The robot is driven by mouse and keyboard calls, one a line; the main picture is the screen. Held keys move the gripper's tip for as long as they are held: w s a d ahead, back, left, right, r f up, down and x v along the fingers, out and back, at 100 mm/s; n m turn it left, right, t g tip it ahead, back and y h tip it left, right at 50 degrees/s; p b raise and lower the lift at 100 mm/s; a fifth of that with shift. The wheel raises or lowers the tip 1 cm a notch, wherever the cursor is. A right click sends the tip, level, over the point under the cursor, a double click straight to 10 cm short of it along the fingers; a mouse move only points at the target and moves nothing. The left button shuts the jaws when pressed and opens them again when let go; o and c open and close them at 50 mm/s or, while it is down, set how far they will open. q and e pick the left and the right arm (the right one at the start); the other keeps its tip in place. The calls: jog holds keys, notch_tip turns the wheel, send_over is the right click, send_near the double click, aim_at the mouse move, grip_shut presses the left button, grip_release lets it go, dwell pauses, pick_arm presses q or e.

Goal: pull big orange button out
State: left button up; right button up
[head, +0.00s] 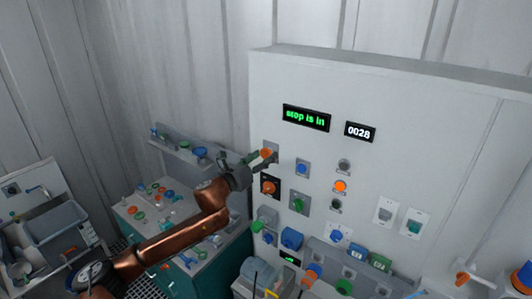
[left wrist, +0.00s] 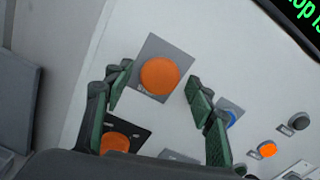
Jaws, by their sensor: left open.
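The big orange button (head: 266,152) is on a grey plate on the white panel. In the left wrist view the round orange button (left wrist: 159,76) shows whole, with a label partly readable beneath it. My left gripper (head: 260,157) is at the button in the head view. In the left wrist view my left gripper (left wrist: 158,85) is open, with one green-padded finger on each side of the button and gaps between. I cannot tell how far the fingertips are from the panel. My right gripper is not in view.
A second orange knob (head: 269,188) on a black plate sits just below. A blue button (head: 302,168) and a green knob (head: 298,204) are close by to the right.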

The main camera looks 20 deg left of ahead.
pick_arm(q)
jog(key=shift+x, duration=0.8)
jog(key=shift+c, duration=0.4)
grip_shut()
